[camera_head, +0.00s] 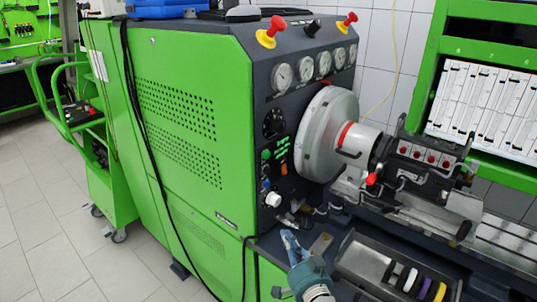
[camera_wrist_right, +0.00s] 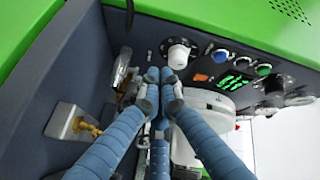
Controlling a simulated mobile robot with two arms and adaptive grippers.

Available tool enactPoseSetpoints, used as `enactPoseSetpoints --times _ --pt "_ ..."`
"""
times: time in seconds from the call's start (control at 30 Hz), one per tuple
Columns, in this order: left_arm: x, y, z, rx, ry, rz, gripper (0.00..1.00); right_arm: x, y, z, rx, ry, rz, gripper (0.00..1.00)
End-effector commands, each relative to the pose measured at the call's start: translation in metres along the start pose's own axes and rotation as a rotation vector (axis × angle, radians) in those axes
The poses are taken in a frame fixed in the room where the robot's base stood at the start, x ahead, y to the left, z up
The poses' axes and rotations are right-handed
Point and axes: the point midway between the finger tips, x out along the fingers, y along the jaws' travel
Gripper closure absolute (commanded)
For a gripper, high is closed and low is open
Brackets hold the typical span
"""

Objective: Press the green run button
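The green button (camera_head: 266,154) sits on the dark control panel (camera_head: 300,110) of the test bench, beside glowing green labels. It also shows in the right wrist view (camera_wrist_right: 263,69), in a row with a dark and a blue button, right of the white knob (camera_wrist_right: 178,55). My right gripper (camera_head: 289,240) is low in front of the panel in the head view, below the button and apart from it. In the right wrist view its blue fingers meet at the tips (camera_wrist_right: 160,76), just below the white knob, with nothing visible between them. My left gripper is not in view.
A large pale disc (camera_head: 328,133) stands right of the buttons. An orange switch (camera_head: 284,168) is close to the green button. A tray (camera_head: 375,252) with several rings lies right of my right gripper. Black cables (camera_head: 147,150) hang down the green cabinet (camera_head: 195,90).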

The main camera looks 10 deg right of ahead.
Motion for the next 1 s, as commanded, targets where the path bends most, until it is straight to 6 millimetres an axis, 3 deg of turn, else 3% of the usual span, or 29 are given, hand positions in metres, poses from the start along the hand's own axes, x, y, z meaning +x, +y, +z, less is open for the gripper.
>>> enactPoseSetpoints --times 0.03,0.2,0.43,0.63,1.0 --pt "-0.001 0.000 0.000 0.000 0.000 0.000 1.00 0.004 -0.017 -0.021 0.030 0.044 -0.031 1.00" --pt "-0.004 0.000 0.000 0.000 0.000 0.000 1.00 0.008 -0.067 -0.087 0.141 0.180 -0.132 1.00" --pt "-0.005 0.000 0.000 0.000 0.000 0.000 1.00 0.000 -0.114 -0.152 0.257 0.308 -0.242 1.00" --pt "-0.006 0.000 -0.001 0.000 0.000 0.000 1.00 -0.005 -0.129 -0.175 0.300 0.352 -0.283 1.00" --pt "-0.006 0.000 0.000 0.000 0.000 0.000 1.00 -0.005 -0.130 -0.176 0.303 0.355 -0.285 1.00"
